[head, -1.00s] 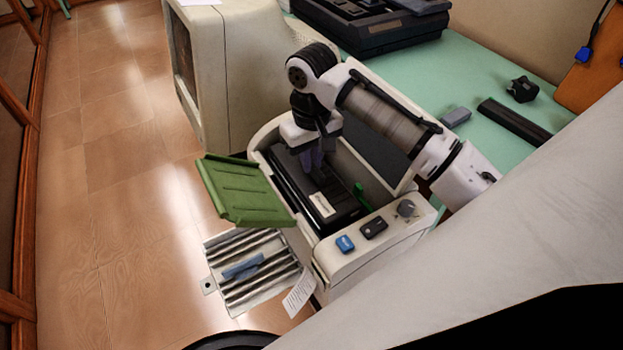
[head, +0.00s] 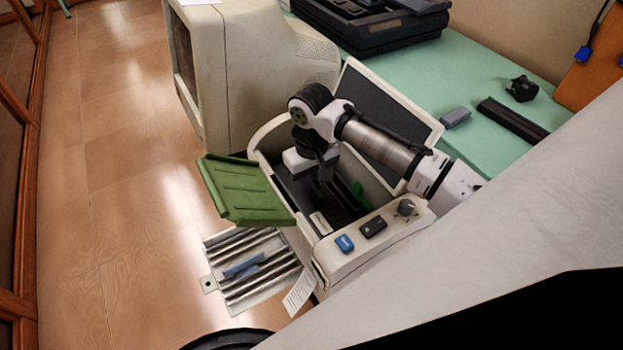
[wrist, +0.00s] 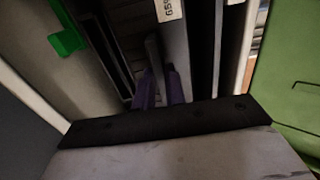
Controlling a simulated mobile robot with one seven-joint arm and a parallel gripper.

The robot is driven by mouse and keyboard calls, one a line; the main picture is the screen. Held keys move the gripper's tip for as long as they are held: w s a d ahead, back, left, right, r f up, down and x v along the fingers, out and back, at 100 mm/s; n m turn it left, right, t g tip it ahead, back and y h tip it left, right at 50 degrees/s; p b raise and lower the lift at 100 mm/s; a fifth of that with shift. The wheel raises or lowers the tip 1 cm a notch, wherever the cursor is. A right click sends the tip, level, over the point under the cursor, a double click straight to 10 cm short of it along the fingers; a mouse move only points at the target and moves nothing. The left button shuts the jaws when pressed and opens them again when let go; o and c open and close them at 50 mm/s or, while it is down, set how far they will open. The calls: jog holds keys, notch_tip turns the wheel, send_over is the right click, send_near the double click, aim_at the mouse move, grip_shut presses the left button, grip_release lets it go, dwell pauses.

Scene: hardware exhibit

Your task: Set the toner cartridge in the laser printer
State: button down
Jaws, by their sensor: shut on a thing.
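The laser printer (head: 325,262) stands at the desk's near edge with its top lid (head: 390,125) raised and its green front flap (head: 243,190) swung out. My gripper (head: 322,192) reaches down into the printer's open bay. The toner cartridge, dark with a pale label (head: 320,222), is low inside the bay and mostly hidden by my gripper and the printer walls. In the wrist view, my gripper's purple fingers (wrist: 160,88) are shut on a grey upright grip of the cartridge (wrist: 176,45). Whether the cartridge rests on the bay floor cannot be seen.
A green lever (head: 358,190) sits inside the bay's right side; it also shows in the wrist view (wrist: 67,40). A beige monitor (head: 250,70) stands behind the printer. A grey box (head: 456,118), black bar (head: 512,120) and plug (head: 521,89) lie on the green desk.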

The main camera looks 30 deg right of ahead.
jog(key=shift+f, duration=0.1)
jog(key=c, duration=1.5)
grip_release()
jog(key=shift+o, duration=0.2)
notch_tip(320, 180, up, 12)
jog(key=shift+r+b, duration=0.25)
jog(key=shift+b, duration=0.2)
jog(key=shift+f, duration=0.1)
